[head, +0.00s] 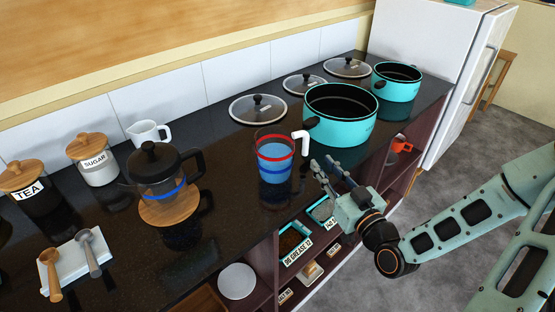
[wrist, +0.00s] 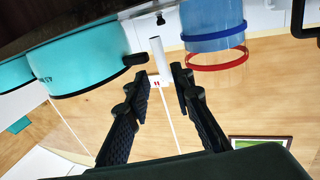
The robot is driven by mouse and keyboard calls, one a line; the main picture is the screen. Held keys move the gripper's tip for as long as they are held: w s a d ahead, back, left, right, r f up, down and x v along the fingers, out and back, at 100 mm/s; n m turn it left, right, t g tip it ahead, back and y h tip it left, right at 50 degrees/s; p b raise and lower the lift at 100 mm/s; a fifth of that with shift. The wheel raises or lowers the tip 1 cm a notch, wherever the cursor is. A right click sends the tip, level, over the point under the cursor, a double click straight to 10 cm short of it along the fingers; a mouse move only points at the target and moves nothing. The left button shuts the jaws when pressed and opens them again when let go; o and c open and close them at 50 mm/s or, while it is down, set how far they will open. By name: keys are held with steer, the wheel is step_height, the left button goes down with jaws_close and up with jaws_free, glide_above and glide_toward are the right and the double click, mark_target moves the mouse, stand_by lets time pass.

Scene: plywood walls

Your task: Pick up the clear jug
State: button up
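The clear jug (head: 275,162) stands upright on the dark counter, with a red band, a blue band and a white handle (head: 302,143) on its right side. My gripper (head: 327,168) is just right of the jug, near the handle. In the wrist view, which looks upside down, the jug (wrist: 213,32) is at the top. Its white handle (wrist: 158,57) lines up with the gap between the fingertips of my gripper (wrist: 160,80). The fingers are apart with nothing visibly held. I cannot tell whether the handle's end is between the tips.
A large turquoise pot (head: 340,122) stands close behind the jug; it also shows in the wrist view (wrist: 85,58). Glass lids (head: 258,110) lie behind. A French press (head: 160,170) on a wooden coaster stands to the left. Open shelves (head: 310,270) are below the counter edge.

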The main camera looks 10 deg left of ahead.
mark_target(307, 146)
steer(key=shift+w+a+f+b, duration=0.15)
steer(key=shift+w+b, duration=0.5)
steer(key=shift+b, duration=1.65)
steer(key=b, duration=0.2)
steer(key=shift+w+a+b, duration=0.15)
steer(key=shift+a+b, duration=0.15)
steer(key=shift+b, duration=0.1)
steer(key=b, duration=0.2)
steer(key=shift+a+f+b, duration=0.25)
steer(key=shift+a+b, duration=0.05)
steer(key=shift+a, duration=0.05)
steer(key=x, duration=0.3)
steer(key=shift+w+a+r, duration=0.1)
steer(key=shift+w+r, duration=0.15)
steer(key=shift+r, duration=0.05)
steer(key=x, duration=0.4)
steer(key=shift+w+r, duration=0.1)
steer(key=shift+w, duration=0.25)
jaws_close()
steer(key=shift+r, duration=0.1)
